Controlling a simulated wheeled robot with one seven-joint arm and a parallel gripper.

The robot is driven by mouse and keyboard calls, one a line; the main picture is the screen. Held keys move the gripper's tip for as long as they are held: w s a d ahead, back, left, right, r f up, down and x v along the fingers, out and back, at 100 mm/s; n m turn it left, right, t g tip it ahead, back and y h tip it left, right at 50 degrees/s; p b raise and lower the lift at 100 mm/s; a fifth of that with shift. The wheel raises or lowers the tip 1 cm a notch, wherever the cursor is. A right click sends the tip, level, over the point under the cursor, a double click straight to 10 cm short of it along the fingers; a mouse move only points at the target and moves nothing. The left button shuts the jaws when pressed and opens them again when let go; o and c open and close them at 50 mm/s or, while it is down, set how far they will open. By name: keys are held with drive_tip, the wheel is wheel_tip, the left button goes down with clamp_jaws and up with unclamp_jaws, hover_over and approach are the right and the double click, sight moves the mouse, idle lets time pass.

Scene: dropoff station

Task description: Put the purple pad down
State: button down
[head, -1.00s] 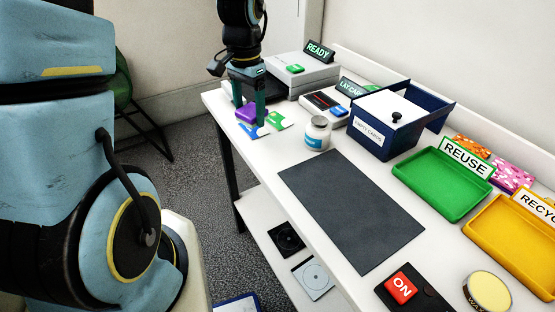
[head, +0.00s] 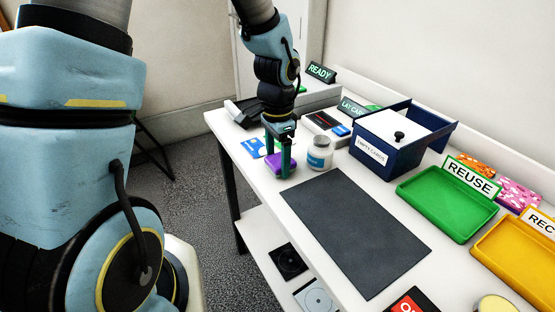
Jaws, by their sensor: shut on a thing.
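The purple pad (head: 281,169) is between the fingers of my gripper (head: 280,163), low over the left part of the white table. My gripper points down and is shut on the pad. I cannot tell whether the pad touches the table. A dark grey mat (head: 352,230) lies on the table to the right and nearer, apart from the pad.
A blue card (head: 254,148) lies to the left. A dark blue box (head: 392,140), a green tray (head: 446,203) and a yellow tray (head: 520,258) stand at right. The grey mat is bare.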

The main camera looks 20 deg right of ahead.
sight(277, 160)
drive_tip(key=shift+f, duration=0.2)
drive_tip(key=shift+s+a+f+b, duration=0.15)
drive_tip(key=shift+f+b, duration=0.3)
drive_tip(key=shift+f, duration=0.2)
drive_tip(key=shift+c, duration=0.2)
unclamp_jaws()
drive_tip(key=shift+a, duration=0.1)
drive_tip(key=shift+o, duration=0.2)
wheel_tip(277, 160, up, 13)
drive_tip(key=shift+w+d+r, duration=0.2)
drive_tip(key=a+f+n, duration=0.2)
drive_tip(key=a+n, duration=0.5)
drive_tip(key=a, duration=0.5)
drive_tip(key=w+a+f+n+t, duration=0.1)
drive_tip(key=a+n, duration=0.6)
drive_tip(key=a, duration=0.5)
drive_tip(key=shift+w+a+f+n+t, duration=0.15)
drive_tip(key=shift+a+f+n+t, duration=0.15)
drive_tip(key=shift+a+f+n, duration=0.1)
drive_tip(key=shift+r, duration=0.1)
